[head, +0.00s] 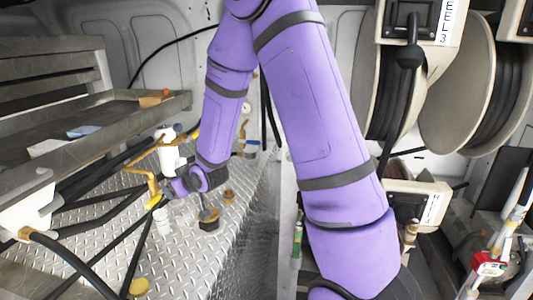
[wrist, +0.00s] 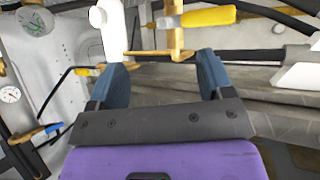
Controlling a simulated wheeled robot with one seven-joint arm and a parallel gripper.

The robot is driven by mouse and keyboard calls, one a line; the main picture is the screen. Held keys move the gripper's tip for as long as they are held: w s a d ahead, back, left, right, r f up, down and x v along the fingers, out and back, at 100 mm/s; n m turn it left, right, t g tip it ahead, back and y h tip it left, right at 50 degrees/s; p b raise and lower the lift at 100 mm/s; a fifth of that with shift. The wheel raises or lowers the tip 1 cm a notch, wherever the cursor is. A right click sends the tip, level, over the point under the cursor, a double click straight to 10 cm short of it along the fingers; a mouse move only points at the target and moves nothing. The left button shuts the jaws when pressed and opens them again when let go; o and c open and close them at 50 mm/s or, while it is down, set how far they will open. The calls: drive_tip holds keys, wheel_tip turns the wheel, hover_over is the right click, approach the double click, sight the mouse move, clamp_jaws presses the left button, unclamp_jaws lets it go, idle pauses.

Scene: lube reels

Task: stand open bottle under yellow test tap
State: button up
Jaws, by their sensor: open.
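The yellow test tap shows in the head view as a yellow handle (head: 154,202) on a bent brass pipe. In the wrist view its yellow handle (wrist: 207,17) and brass pipe (wrist: 165,53) lie just beyond my fingertips. A white bottle-like thing (head: 171,158) stands close behind my gripper; a similar white shape (wrist: 115,38) shows beyond my left finger in the wrist view. I cannot tell whether it is open at the top. My gripper (head: 186,184) is low beside the tap. Its blue fingers (wrist: 163,78) are apart, with nothing held between them.
A short dark fitting with an amber top (head: 208,219) and a small brass piece (head: 229,195) stand on the diamond-plate deck. Black hoses (head: 95,205) cross the left side. A metal shelf (head: 95,130) is at left, hose reels (head: 455,100) at right.

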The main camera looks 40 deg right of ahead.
drive_tip(key=s+d+r+g+h, duration=0.1)
drive_tip(key=s+r, duration=0.5)
drive_tip(key=r, duration=0.4)
drive_tip(key=s+r+m+g, duration=0.1)
drive_tip(key=s+r, duration=0.3)
drive_tip(key=s, duration=0.6)
drive_tip(key=s+d+r+m+g, duration=0.1)
drive_tip(key=s+r, duration=0.3)
drive_tip(key=s, duration=0.5)
drive_tip(key=s+r+m+g, duration=0.1)
drive_tip(key=s+r+g, duration=0.2)
drive_tip(key=s, duration=0.7)
drive_tip(key=shift+s+d+r+h, duration=0.3)
drive_tip(key=shift+r+h, duration=0.1)
drive_tip(key=shift+r, duration=0.05)
